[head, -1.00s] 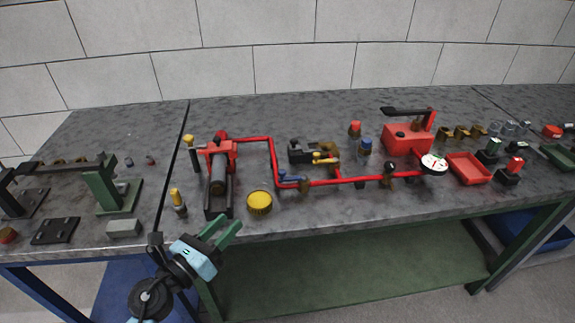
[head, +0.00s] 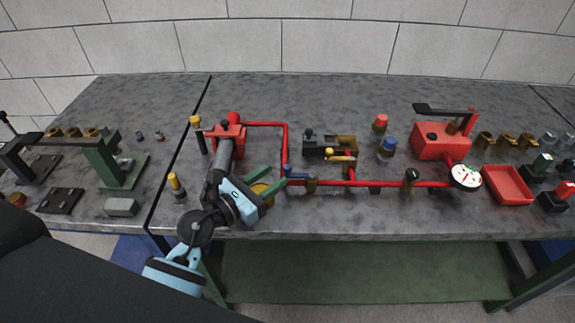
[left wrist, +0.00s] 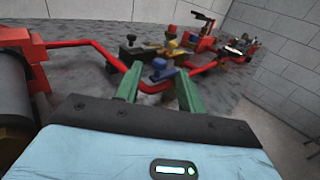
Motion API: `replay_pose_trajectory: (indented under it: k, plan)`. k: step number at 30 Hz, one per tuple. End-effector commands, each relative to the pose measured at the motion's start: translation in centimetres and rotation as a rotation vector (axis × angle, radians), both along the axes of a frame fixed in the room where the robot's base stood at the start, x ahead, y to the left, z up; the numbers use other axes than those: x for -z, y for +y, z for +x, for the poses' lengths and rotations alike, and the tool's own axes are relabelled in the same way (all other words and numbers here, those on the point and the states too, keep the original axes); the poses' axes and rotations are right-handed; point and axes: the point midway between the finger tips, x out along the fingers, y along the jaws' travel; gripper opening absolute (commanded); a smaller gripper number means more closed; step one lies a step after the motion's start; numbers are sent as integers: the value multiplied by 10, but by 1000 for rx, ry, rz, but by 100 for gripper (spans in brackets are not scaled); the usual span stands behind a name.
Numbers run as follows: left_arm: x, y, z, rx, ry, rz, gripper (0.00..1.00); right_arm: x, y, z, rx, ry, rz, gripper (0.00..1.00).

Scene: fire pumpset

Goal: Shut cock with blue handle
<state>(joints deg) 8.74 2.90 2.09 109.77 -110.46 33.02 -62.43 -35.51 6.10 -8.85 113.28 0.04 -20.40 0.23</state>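The cock with the blue handle (head: 297,174) sits on the red pipe near its left bend, at the front of the bench. The blue handle also shows in the left wrist view (left wrist: 160,72), just beyond and between my fingertips. My left gripper (head: 271,180) is open, with its two green fingers apart and pointing at the blue handle. In the left wrist view the left gripper (left wrist: 155,88) appears empty; whether a finger touches the handle cannot be told. My right gripper is not in view.
A yellow round cap (head: 263,192) lies under my left gripper. A red pump unit (head: 228,137) stands behind my arm. A yellow-handled cock (head: 341,156) and a gauge (head: 465,177) are to the right. The bench front edge is close below the pipe.

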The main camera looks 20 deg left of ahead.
Motion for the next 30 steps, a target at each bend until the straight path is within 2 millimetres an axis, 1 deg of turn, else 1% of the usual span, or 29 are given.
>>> replay_pose_trajectory:
  k: [1,3,9,15,22,23,30]
  plan:
    - [-4,-5,8,1,-5,-3,39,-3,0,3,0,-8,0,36]
    - [-3,-10,18,0,-5,-2,39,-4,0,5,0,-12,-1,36]
    - [-2,-22,40,0,-3,-3,39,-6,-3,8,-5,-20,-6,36]
    - [-1,-28,49,1,-1,0,39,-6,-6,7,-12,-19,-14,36]
    - [-1,-28,49,1,-1,0,39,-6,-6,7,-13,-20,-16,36]
    - [-1,-28,49,1,-1,0,38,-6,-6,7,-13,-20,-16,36]
    - [-1,-28,49,1,-1,0,6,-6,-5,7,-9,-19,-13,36]
